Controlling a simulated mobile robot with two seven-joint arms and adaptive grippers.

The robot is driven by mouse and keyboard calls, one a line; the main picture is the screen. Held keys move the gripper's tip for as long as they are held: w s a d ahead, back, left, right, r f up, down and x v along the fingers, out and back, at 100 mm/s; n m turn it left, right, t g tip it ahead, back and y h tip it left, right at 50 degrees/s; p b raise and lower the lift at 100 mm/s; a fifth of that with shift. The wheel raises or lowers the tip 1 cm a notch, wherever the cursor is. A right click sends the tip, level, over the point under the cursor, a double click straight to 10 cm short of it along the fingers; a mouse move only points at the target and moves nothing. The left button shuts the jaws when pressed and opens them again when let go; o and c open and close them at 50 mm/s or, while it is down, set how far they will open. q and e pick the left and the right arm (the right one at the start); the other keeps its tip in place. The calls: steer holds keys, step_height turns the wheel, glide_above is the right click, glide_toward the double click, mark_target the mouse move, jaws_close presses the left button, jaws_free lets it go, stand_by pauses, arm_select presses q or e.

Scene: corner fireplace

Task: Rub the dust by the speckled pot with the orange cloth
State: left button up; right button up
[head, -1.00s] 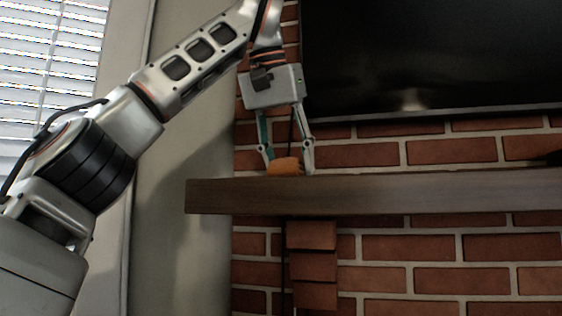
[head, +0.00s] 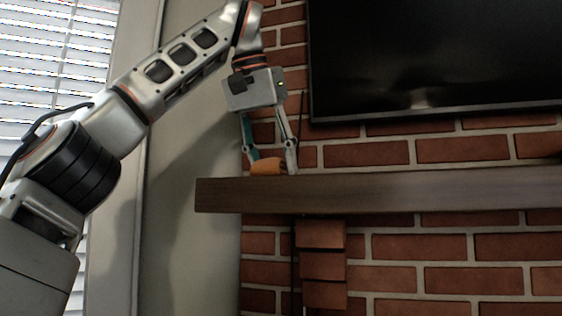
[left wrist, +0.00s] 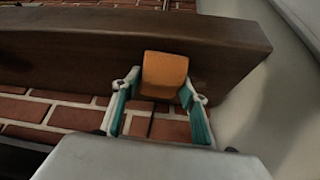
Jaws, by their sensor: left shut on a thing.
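The orange cloth (head: 266,167) is a small block-like pad low on the left part of the wooden mantel (head: 400,191). My left gripper (head: 270,165) points down over the mantel and is shut on the cloth, with one finger on each side. In the left wrist view the cloth (left wrist: 165,74) shows between the teal-lined fingers, against the dark wood (left wrist: 70,50). Whether it presses on the top surface is hard to tell. I cannot make out the speckled pot or the dust in either view. My right gripper is not in view.
A large dark screen (head: 435,55) hangs on the brick wall (head: 455,150) just above the mantel. Stacked brick blocks (head: 322,264) stick out below it. The mantel's left end is free, beside a pale wall (head: 180,240) and a window blind (head: 55,60).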

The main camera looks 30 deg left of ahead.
arm_select(q)
steer(key=shift+s+a, duration=0.3)
steer(key=shift+a, duration=0.6)
steer(key=shift+a, duration=0.1)
